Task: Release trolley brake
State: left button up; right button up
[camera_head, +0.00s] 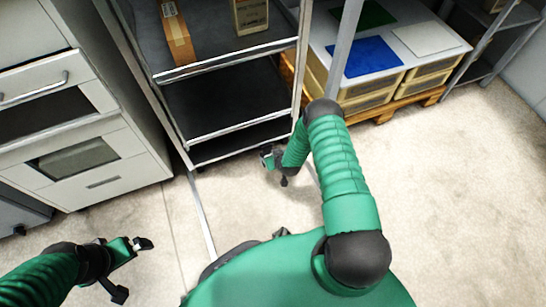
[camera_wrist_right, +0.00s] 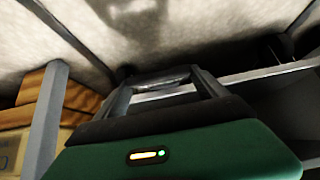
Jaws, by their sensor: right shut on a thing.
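The trolley (camera_head: 240,57) is a metal rack with black shelves, standing at the upper middle of the head view. Its pale frame also shows at the right of the wrist view (camera_wrist_right: 262,74). My right gripper (camera_head: 276,167) is low beside the trolley's bottom right corner. In the wrist view its fingers (camera_wrist_right: 165,82) are closed on a small part by the trolley's lower frame. I take this part for the brake; the fingers mostly hide it. My left gripper (camera_head: 131,269) is open and empty above the floor at the lower left.
A white cabinet with drawers (camera_head: 130,142) stands left of the trolley. Yellow crates with blue and green lids (camera_head: 365,58) sit on a wooden pallet (camera_head: 390,108) to the right. A box (camera_head: 250,15) stands on the upper shelf. The floor (camera_head: 460,200) at right is clear.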

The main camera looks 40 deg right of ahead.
jog(key=shift+w+d+r, duration=0.1)
jog(key=shift+w+r, duration=0.3)
jog(key=shift+w, duration=0.1)
jog(key=o, duration=1.8)
jog(key=shift+o, duration=1)
jog(key=shift+s, duration=0.1)
jog(key=shift+s+f, duration=0.1)
jog(key=shift+f, duration=0.05)
jog(key=p+v, duration=0.9)
jog(key=v, duration=0.7)
jog(key=shift+s, duration=0.35)
jog(key=shift+r, duration=0.25)
